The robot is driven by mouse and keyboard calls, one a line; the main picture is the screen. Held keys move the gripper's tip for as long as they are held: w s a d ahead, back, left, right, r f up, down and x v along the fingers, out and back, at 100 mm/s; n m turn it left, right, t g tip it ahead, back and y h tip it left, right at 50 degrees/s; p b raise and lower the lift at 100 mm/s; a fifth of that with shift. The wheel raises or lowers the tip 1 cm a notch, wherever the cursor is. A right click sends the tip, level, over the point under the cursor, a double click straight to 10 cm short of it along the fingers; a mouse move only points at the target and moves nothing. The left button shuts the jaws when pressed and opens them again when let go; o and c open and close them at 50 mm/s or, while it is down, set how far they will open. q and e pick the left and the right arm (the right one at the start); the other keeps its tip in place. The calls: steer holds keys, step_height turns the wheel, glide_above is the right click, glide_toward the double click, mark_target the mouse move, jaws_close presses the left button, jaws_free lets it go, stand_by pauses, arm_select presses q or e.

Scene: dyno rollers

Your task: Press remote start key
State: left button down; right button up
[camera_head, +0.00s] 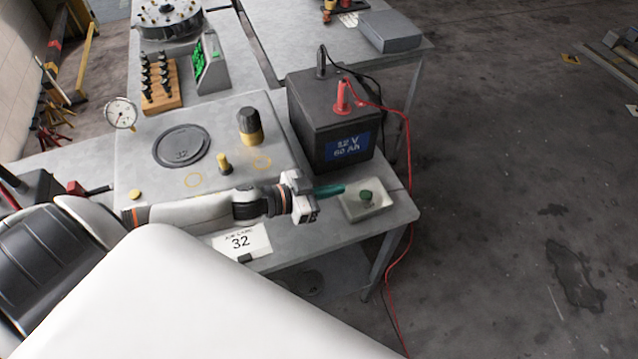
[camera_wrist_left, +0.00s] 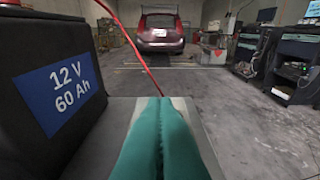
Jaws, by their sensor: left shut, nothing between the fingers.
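A small pale box with a round dark green button (camera_head: 366,196) on top, which looks like the remote start key, sits at the right corner of the grey table. My left gripper (camera_head: 341,188) comes in from the left with its green fingers shut and empty. In the head view its tips overlap the box's left part, just left of the button; I cannot tell if they touch it. In the left wrist view the shut fingers (camera_wrist_left: 160,104) point forward, with a pale surface beside their tips; the button is hidden there. My right gripper is not in view.
A black 12 V battery (camera_head: 325,122) with red and black cables stands just behind the box. A red cable hangs off the table's right edge. A black-and-yellow knob (camera_head: 249,126) and a gauge (camera_head: 121,114) are on the bench. The floor to the right is open.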

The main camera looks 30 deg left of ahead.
arm_select(q)
steer(key=shift+v, duration=1.65)
steer(key=shift+d+r, duration=0.1)
